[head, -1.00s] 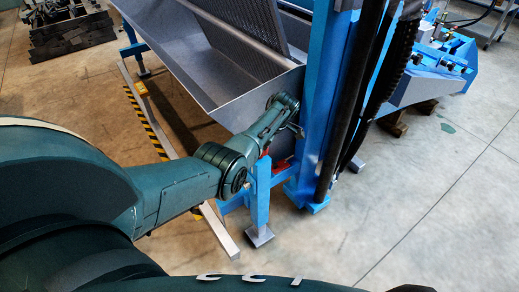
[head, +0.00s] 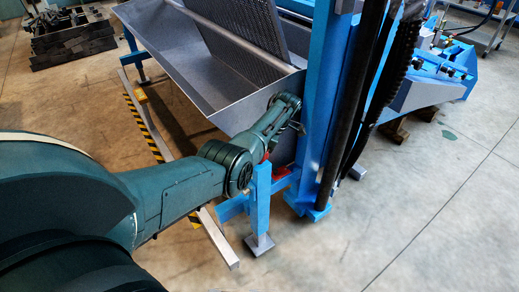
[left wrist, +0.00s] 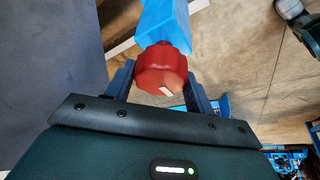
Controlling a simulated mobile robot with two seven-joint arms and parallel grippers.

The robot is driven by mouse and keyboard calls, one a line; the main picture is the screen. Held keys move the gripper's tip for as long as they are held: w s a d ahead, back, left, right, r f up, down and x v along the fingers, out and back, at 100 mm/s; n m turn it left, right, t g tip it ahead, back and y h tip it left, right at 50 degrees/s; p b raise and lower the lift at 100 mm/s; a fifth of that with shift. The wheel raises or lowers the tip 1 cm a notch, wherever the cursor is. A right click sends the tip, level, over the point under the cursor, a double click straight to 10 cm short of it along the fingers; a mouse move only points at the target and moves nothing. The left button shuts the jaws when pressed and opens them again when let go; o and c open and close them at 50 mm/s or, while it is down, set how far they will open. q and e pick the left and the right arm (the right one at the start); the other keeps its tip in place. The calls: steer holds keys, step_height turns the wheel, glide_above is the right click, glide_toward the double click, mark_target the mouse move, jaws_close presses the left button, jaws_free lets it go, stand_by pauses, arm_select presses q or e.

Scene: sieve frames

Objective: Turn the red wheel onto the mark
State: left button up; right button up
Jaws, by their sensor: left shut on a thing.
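The red wheel (left wrist: 160,66) is a faceted knob at the end of a blue beam in the left wrist view. A short pale line shows on its near face. My left gripper (left wrist: 160,84) has one finger on each side of the wheel and is shut on it. In the head view, a little red (head: 281,173) shows beside the blue frame, behind my left arm; the gripper itself is hidden there. I cannot make out a separate mark on the frame. My right gripper is in neither view.
A grey sieve trough (head: 185,75) with a perforated screen stands behind my left arm. A blue upright (head: 325,105) with black hoses rises close to its right. A blue leg (head: 260,205) stands in front. A yellow-black striped bar (head: 143,122) lies left.

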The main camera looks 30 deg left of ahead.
arm_select(q)
steer(key=o, duration=1)
steer(key=shift+c, duration=0.2)
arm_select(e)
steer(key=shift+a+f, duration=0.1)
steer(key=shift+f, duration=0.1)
arm_select(q)
steer(key=shift+r, duration=0.25)
steer(key=p+v, duration=0.2)
steer(key=v, duration=1)
steer(key=shift+d+r, duration=0.15)
steer(key=shift+r, duration=0.15)
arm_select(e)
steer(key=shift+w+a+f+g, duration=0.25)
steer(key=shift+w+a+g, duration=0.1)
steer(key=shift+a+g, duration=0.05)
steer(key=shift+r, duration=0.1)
